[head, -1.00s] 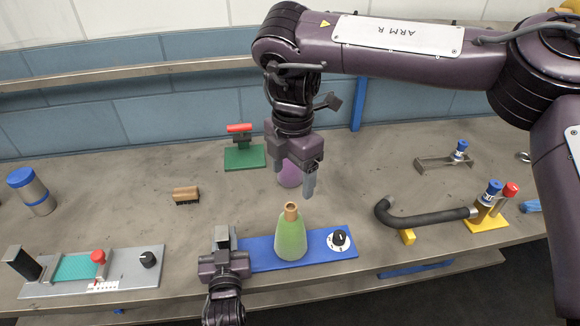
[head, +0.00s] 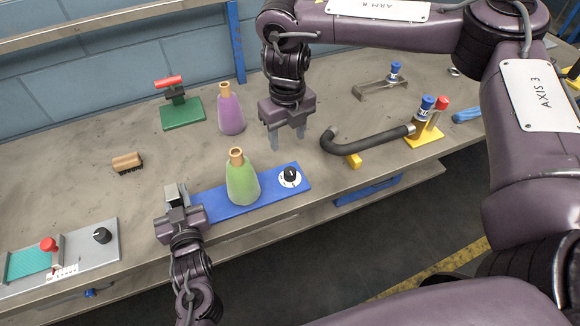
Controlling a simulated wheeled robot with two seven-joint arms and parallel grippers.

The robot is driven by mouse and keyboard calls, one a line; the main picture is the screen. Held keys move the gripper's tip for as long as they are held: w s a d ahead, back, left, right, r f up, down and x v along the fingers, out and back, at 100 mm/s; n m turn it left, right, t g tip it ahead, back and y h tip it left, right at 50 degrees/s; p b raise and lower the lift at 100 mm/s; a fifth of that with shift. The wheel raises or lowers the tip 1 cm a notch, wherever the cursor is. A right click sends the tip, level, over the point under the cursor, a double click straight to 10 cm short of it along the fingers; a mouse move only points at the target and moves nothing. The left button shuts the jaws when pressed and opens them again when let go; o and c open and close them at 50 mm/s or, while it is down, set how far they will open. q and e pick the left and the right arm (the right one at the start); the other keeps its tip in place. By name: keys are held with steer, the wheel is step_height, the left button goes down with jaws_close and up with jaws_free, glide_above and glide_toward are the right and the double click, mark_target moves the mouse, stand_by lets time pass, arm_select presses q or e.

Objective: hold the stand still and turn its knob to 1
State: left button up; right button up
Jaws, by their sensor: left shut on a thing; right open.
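The stand is a long blue plate (head: 215,203) on the bench, with a green flask (head: 242,182) upright on its middle. Its black knob (head: 290,175) sits on a white dial at the plate's right end; the dial's numbers are too small to read. My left gripper (head: 177,197) is shut on the stand at its left end and hides that end. My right gripper (head: 287,138) is open and empty, fingers pointing down, behind the knob and apart from it.
A purple flask (head: 230,110) and a green-based device with a red handle (head: 182,112) stand behind. A black hose (head: 370,143) lies right of the knob. A grey plate with another knob (head: 102,236) is at left. A brush (head: 127,162) lies on the bench.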

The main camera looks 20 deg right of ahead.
mark_target(290, 171)
steer(key=shift+n, duration=0.4)
steer(key=f, duration=1.2)
steer(key=shift+d+f, duration=0.25)
steer(key=shift+d, duration=0.05)
steer(key=c, duration=1)
